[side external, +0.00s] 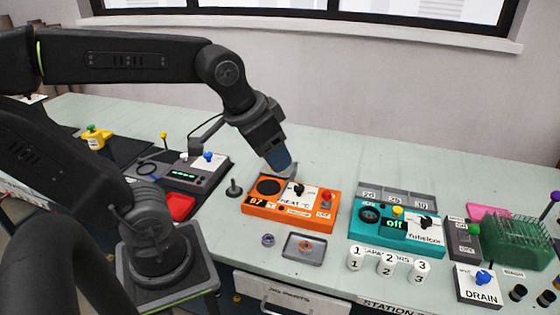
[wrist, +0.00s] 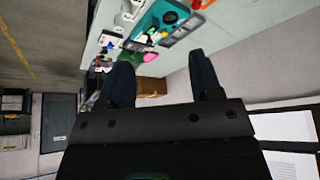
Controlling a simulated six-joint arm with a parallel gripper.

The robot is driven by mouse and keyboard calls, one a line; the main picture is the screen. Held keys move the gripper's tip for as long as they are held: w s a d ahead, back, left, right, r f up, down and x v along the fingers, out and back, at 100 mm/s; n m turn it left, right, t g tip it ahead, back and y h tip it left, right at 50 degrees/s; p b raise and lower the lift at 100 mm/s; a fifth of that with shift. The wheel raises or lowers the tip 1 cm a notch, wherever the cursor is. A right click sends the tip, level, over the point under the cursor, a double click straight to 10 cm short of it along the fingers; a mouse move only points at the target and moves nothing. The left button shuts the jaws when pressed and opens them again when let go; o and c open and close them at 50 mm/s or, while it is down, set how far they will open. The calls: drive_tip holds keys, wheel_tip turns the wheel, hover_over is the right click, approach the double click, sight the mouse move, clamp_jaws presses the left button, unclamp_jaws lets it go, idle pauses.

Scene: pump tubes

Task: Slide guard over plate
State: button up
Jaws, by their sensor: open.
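The orange heater unit (side external: 315,226) marked "HEAT °C" sits on the bench in the side view. A dark round plate (side external: 268,186) is on its top left and looks uncovered. A white panel (side external: 310,196) with a black knob lies beside the plate, and a red button (side external: 327,196) is at the right. I cannot make out a separate guard. My gripper (side external: 283,170) points down just behind the orange unit, near the plate; contact cannot be told. In the wrist view its two dark fingers (wrist: 165,78) are apart with nothing seen between them.
A teal unit (side external: 385,234) reading "off" stands to the right, with grey labelled bins (side external: 397,192) behind it. A small grey tray (side external: 292,248) lies before the orange unit. A dark device (side external: 185,178) is left. The bench behind is clear.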

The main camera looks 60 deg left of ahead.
drive_tip(key=w+a+f+n+g, duration=0.1)
drive_tip(key=w+a+f+g, duration=0.15)
drive_tip(key=w+a, duration=1.45)
drive_tip(key=w+a+f+g, duration=0.1)
drive_tip(key=w+a+f, duration=0.15)
drive_tip(key=a, duration=0.35)
drive_tip(key=w+a+f+g, duration=0.1)
drive_tip(key=a+f, duration=0.3)
drive_tip(key=a, duration=0.1)
drive_tip(key=a+f+n, duration=0.1)
drive_tip(key=a+f, duration=0.6)
drive_tip(key=a, duration=0.2)
drive_tip(key=shift+g, duration=0.35)
drive_tip(key=f, duration=1.3)
drive_tip(key=shift+d+f, duration=0.1)
drive_tip(key=shift+d, duration=0.2)
drive_tip(key=shift+c, duration=0.3)
drive_tip(key=shift+s, duration=0.1)
clamp_jaws()
